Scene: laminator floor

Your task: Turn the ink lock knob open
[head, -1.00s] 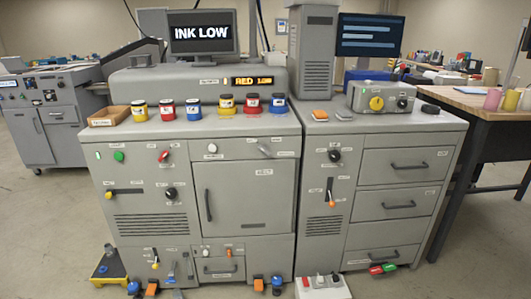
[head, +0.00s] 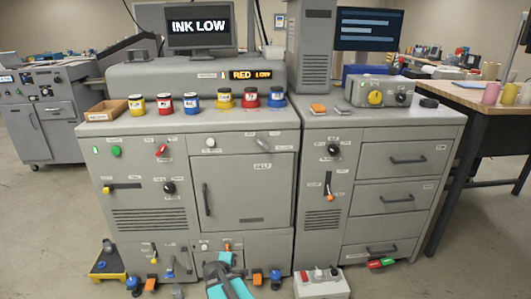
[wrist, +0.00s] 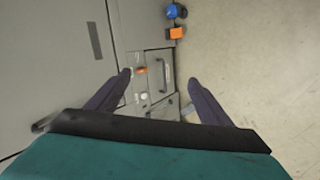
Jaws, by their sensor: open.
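No label I can read clearly names the ink lock knob. In the wrist view my gripper (wrist: 159,78) is open and empty. The orange knob (wrist: 140,70) shows just right of the left fingertip, apart from it as far as I can tell. The white knob (wrist: 137,98) is lower.
A small drawer handle (wrist: 160,64) shows between and beyond the fingers. Orange and blue foot pedals (head: 275,276) stand on the floor at the cabinet's base, with a white switch box (head: 320,284) to the right. Open floor lies to the right in the wrist view.

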